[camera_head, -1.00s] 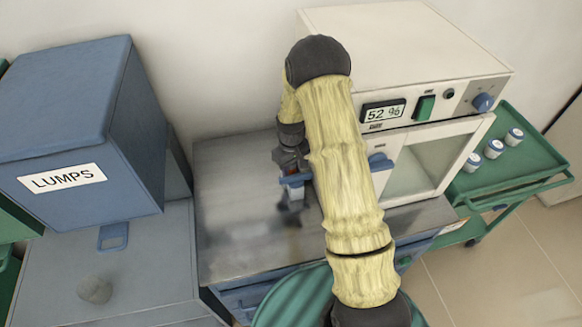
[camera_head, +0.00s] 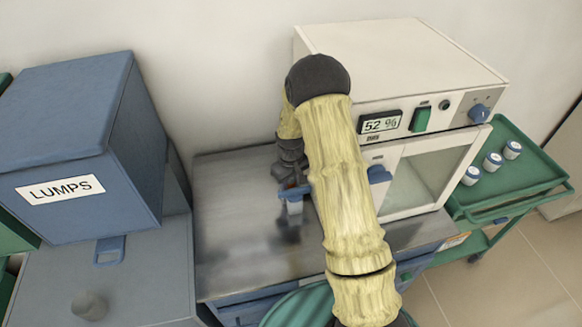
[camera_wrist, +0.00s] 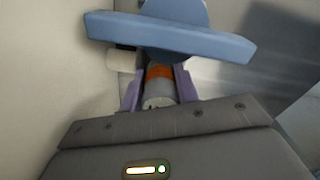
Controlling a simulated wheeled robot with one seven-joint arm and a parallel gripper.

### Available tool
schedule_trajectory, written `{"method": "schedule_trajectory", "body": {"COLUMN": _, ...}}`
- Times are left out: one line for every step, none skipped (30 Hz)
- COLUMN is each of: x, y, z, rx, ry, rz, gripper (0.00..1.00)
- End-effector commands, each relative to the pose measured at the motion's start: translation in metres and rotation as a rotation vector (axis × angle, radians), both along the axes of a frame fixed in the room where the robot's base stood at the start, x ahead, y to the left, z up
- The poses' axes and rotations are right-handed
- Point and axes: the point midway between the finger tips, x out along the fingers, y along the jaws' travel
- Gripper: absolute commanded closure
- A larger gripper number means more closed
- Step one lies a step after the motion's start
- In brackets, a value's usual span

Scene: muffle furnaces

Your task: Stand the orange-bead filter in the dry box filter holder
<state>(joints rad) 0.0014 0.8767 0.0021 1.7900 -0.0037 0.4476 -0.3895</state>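A grey cylinder with an orange band (camera_wrist: 160,76), which looks like the orange-bead filter, sits between the two purple fingers of my gripper (camera_wrist: 158,92). The fingers seem closed on its sides. A blue crossbar (camera_wrist: 170,36) with a round blue disc lies just beyond the cylinder's far end; I cannot tell if they touch. In the head view a small blue part (camera_head: 293,194) shows at my gripper, above the metal counter, and my arm hides much of that area. The dry box (camera_head: 400,60) is white, with a 52 % display. I cannot make out its filter holder for certain.
The dry box's windowed door (camera_head: 420,180) has a blue knob (camera_head: 378,173) close to my arm. The metal counter (camera_head: 235,220) is clear on the left. A blue LUMPS bin (camera_head: 75,150) stands left. A green cart (camera_head: 515,175) with blue-and-white jars stands right.

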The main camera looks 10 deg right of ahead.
Motion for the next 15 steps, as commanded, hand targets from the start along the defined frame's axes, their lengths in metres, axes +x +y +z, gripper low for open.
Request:
{"method": "schedule_trajectory", "body": {"x": -0.011, "y": -0.001, "z": -0.016, "rx": -0.002, "ry": 0.031, "rz": 0.000, "gripper": 0.51}}
{"method": "schedule_trajectory", "body": {"x": -0.011, "y": -0.001, "z": -0.013, "rx": -0.001, "ry": 0.030, "rz": 0.000, "gripper": 0.51}}
{"method": "schedule_trajectory", "body": {"x": -0.011, "y": -0.001, "z": -0.008, "rx": -0.002, "ry": 0.027, "rz": 0.000, "gripper": 0.51}}
{"method": "schedule_trajectory", "body": {"x": -0.011, "y": -0.001, "z": -0.004, "rx": -0.002, "ry": 0.027, "rz": 0.000, "gripper": 0.51}}
{"method": "schedule_trajectory", "body": {"x": -0.012, "y": -0.001, "z": 0.001, "rx": -0.002, "ry": 0.027, "rz": 0.000, "gripper": 0.51}}
{"method": "schedule_trajectory", "body": {"x": -0.012, "y": -0.001, "z": 0.008, "rx": 0.000, "ry": 0.027, "rz": 0.000, "gripper": 0.44}}
{"method": "schedule_trajectory", "body": {"x": -0.012, "y": 0.000, "z": 0.014, "rx": -0.001, "ry": 0.023, "rz": 0.000, "gripper": 0.44}}
{"method": "schedule_trajectory", "body": {"x": -0.012, "y": 0.000, "z": 0.020, "rx": 0.000, "ry": 0.022, "rz": 0.000, "gripper": 0.44}}
{"method": "schedule_trajectory", "body": {"x": -0.012, "y": 0.000, "z": 0.029, "rx": 0.000, "ry": 0.018, "rz": 0.000, "gripper": 0.44}}
{"method": "schedule_trajectory", "body": {"x": -0.012, "y": 0.000, "z": 0.035, "rx": 0.000, "ry": 0.016, "rz": 0.000, "gripper": 0.44}}
{"method": "schedule_trajectory", "body": {"x": -0.012, "y": 0.000, "z": 0.041, "rx": 0.000, "ry": 0.014, "rz": 0.000, "gripper": 0.44}}
{"method": "schedule_trajectory", "body": {"x": -0.012, "y": 0.000, "z": 0.050, "rx": 0.000, "ry": 0.012, "rz": -0.001, "gripper": 0.44}}
{"method": "schedule_trajectory", "body": {"x": -0.012, "y": 0.000, "z": 0.056, "rx": 0.000, "ry": 0.010, "rz": -0.001, "gripper": 0.44}}
{"method": "schedule_trajectory", "body": {"x": -0.012, "y": 0.000, "z": 0.062, "rx": 0.001, "ry": 0.009, "rz": -0.001, "gripper": 0.44}}
{"method": "schedule_trajectory", "body": {"x": -0.013, "y": 0.000, "z": 0.071, "rx": 0.000, "ry": 0.005, "rz": 0.000, "gripper": 0.44}}
